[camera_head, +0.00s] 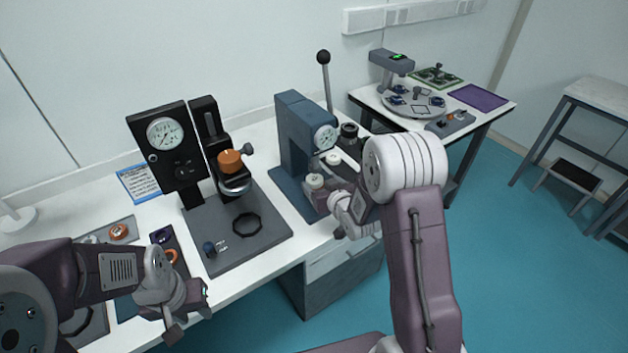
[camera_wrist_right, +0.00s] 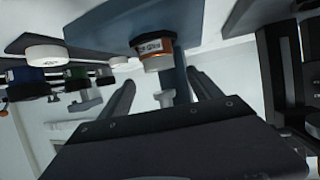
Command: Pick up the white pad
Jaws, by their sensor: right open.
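Small round white pieces stand by the blue press in the head view, one on the dark tray (camera_head: 333,159) and one on a clear-looking body (camera_head: 315,181). A white disc (camera_wrist_right: 58,56) also shows left of my fingers in the right wrist view; I cannot tell which piece is the white pad. My right gripper (camera_wrist_right: 160,92) is open, with nothing held between its fingers. In the head view it is beside the press, partly hidden by its own arm. My left gripper (camera_head: 190,308) is over the table's front left edge; its jaw opening is unclear.
The blue press (camera_head: 293,125) with a gauge and tall lever stands close to my right gripper. A dark gauge stand (camera_head: 160,150) with an orange knob (camera_head: 230,160) is left of it. An orange-and-white cylinder (camera_wrist_right: 153,50) shows beyond my right fingers. A second table (camera_head: 480,118) stands behind.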

